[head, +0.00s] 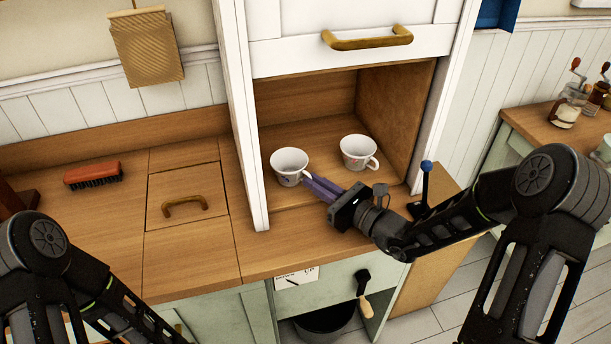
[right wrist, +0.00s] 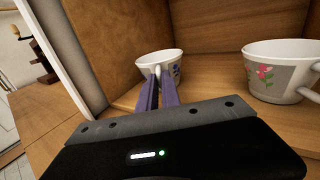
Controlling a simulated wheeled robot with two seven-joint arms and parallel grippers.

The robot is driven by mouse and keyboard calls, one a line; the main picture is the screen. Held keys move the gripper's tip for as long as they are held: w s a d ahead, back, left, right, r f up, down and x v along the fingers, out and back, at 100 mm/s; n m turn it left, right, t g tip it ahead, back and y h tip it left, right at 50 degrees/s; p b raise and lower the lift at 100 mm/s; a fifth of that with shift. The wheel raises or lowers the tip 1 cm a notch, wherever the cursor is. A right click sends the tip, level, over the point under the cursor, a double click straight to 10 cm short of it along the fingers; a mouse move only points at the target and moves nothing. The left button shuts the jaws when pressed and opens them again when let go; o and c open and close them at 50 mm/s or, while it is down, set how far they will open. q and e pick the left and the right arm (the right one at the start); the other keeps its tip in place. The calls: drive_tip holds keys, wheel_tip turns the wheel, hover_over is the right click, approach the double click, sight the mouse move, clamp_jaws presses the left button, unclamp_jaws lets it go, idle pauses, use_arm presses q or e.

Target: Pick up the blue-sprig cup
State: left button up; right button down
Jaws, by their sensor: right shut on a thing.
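The blue-sprig cup (head: 288,163) is white and stands upright at the left of the open compartment, and it also shows in the right wrist view (right wrist: 150,70) with a small blue motif on its side. My right gripper (head: 312,185) comes in from the right with its purple fingers shut on this cup at its handle side. In the right wrist view the fingertips (right wrist: 158,84) meet at the handle and hide part of the cup. Whether the cup's base touches the compartment floor I cannot tell. My left gripper is outside the view; only its arm shows.
A second white cup (head: 358,151) with a handle stands to the right; in the right wrist view it carries a red flower (right wrist: 264,74). The compartment has side walls and a raised door (head: 350,55) above. A red brush (head: 93,174) lies on the left counter.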

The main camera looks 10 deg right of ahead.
drive_tip(key=shift+r, duration=0.2)
wheel_tip(320, 180, up, 10)
drive_tip(key=shift+f, duration=0.15)
idle(0.7)
